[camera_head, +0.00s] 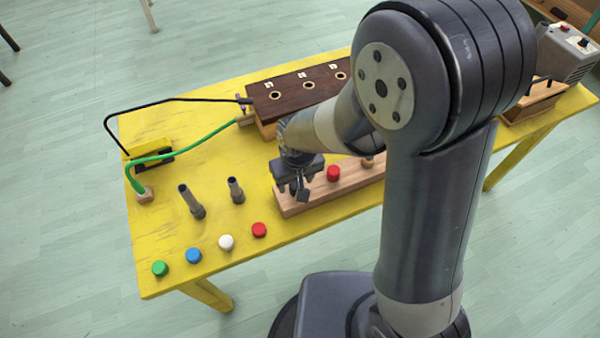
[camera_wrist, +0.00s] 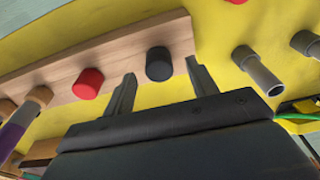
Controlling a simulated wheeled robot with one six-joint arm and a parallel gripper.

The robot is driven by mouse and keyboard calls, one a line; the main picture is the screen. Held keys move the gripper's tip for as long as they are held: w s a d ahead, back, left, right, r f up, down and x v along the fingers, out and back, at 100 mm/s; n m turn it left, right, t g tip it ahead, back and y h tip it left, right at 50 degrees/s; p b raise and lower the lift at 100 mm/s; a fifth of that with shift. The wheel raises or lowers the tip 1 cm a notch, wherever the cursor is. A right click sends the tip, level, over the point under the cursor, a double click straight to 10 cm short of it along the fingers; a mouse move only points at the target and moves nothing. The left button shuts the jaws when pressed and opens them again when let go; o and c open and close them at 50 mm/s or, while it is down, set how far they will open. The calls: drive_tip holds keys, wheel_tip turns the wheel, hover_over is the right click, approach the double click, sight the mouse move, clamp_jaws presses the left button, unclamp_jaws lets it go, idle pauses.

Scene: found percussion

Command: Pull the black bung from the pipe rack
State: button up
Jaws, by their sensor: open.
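The black bung (camera_wrist: 158,64) shows in the wrist view at the end of the wooden pipe rack (camera_wrist: 120,52), beside a red bung (camera_wrist: 88,83). My gripper (camera_wrist: 161,70) is open, with one finger on each side of the black bung in that view. I cannot tell whether the fingers touch it or how far down they reach. In the head view my gripper (camera_head: 297,190) is over the left end of the rack (camera_head: 312,204), and the black bung is hidden or blends with the dark fingers. The red bung (camera_head: 333,173) stands to its right.
Two grey pipes (camera_head: 190,203) (camera_head: 236,191) stand left of the rack on the yellow table (camera_head: 165,225). Green (camera_head: 160,269), blue (camera_head: 193,255), white (camera_head: 226,242) and red (camera_head: 259,230) caps line the front edge. A dark wooden box (camera_head: 318,83) and a green cable (camera_head: 190,151) lie behind.

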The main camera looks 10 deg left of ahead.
sight(295, 184)
drive_tip(key=shift+w+f, duration=0.2)
drive_tip(key=shift+f, duration=1.1)
drive_tip(key=shift+c, duration=0.4)
drive_tip(key=c, duration=1)
drive_tip(key=shift+o, duration=0.2)
drive_tip(key=shift+r, duration=0.15)
drive_tip(key=shift+r+p, duration=1.1)
drive_tip(key=shift+r, duration=0.3)
drive_tip(key=shift+r+p, duration=1)
drive_tip(key=shift+r, duration=0.45)
